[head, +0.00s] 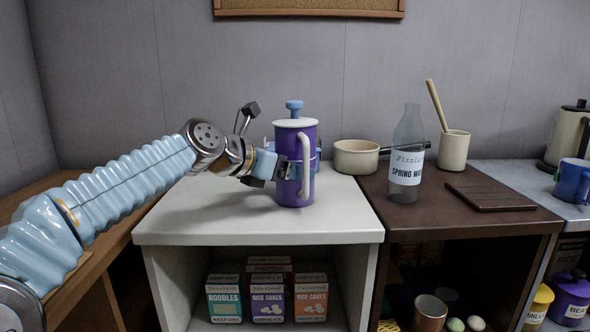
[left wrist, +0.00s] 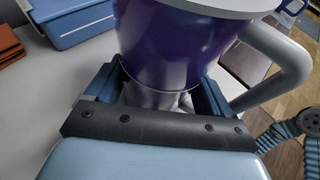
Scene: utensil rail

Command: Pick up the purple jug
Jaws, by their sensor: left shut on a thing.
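The purple jug (head: 296,190) has a white lid with a blue knob and a pale grey handle on its front right side. It is upright at the white counter (head: 200,228); whether its base touches the top is hard to tell. My left gripper (head: 285,168) reaches in from the left and is shut on the jug's body. In the left wrist view the jug (left wrist: 170,50) fills the space between the fingers (left wrist: 165,95), with its handle to the right. My right gripper is in neither view.
Behind the jug is a blue container (left wrist: 75,20), partly hidden in the head view. To the right are a cream pot (head: 355,158), a glass bottle (head: 405,165), a cream crock (head: 454,152) and a dark board (head: 490,196). The counter's left front is clear.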

